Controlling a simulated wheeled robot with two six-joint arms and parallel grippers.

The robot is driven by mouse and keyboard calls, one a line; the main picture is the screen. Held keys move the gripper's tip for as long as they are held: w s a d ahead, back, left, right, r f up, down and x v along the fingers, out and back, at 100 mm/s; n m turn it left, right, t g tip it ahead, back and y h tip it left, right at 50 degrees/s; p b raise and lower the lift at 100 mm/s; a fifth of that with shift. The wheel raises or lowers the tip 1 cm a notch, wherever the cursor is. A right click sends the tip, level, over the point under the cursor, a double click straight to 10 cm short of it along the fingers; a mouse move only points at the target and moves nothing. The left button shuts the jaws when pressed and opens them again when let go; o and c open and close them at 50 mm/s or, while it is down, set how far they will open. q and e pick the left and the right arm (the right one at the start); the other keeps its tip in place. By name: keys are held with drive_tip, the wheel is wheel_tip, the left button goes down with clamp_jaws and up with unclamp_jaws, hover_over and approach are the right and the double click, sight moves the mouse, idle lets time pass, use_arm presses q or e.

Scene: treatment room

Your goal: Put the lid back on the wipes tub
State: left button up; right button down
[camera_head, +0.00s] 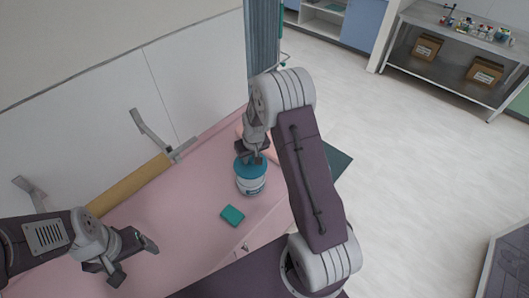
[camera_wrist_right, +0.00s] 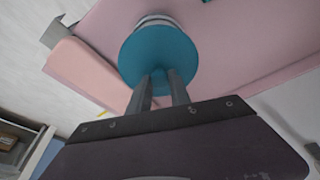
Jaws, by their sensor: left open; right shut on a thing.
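The wipes tub (camera_head: 250,186), white with a blue and dark label, stands upright on the pink surface. The teal round lid (camera_head: 243,172) is at its top, roughly lined up with it; I cannot tell if it is fully seated. My right gripper (camera_head: 252,157) is above the tub and shut on the lid, hiding part of it. In the right wrist view the fingers (camera_wrist_right: 160,80) meet the lid (camera_wrist_right: 150,50) near its edge, and the tub's white side (camera_wrist_right: 155,18) shows beyond it. My left gripper (camera_head: 133,262) is open and empty, well to the left.
A small teal box (camera_head: 232,215) lies on the pink couch top (camera_head: 180,217) in front of the tub. A yellow roll (camera_head: 130,185) and grey brackets (camera_head: 150,130) line the wall side. A pink cushion (camera_wrist_right: 88,72) is close to the tub.

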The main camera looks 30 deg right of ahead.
sight(251, 165)
drive_tip(key=shift+w+f, duration=0.1)
drive_tip(key=shift+w, duration=0.05)
drive_tip(key=shift+a+f+b, duration=0.2)
drive_tip(key=shift+f+b, duration=0.05)
drive_tip(key=shift+b, duration=0.1)
drive_tip(key=shift+s+f, duration=0.2)
drive_tip(key=shift+f, duration=0.05)
drive_tip(key=b+x, duration=0.3)
drive_tip(key=x, duration=0.1)
drive_tip(key=shift+s+f+b, duration=0.2)
drive_tip(key=shift+s+b, duration=0.15)
drive_tip(key=shift+f+b, duration=0.35)
drive_tip(key=shift+f, duration=0.1)
drive_tip(key=shift+f, duration=0.15)
idle(0.9)
drive_tip(key=c, duration=1.1)
unclamp_jaws()
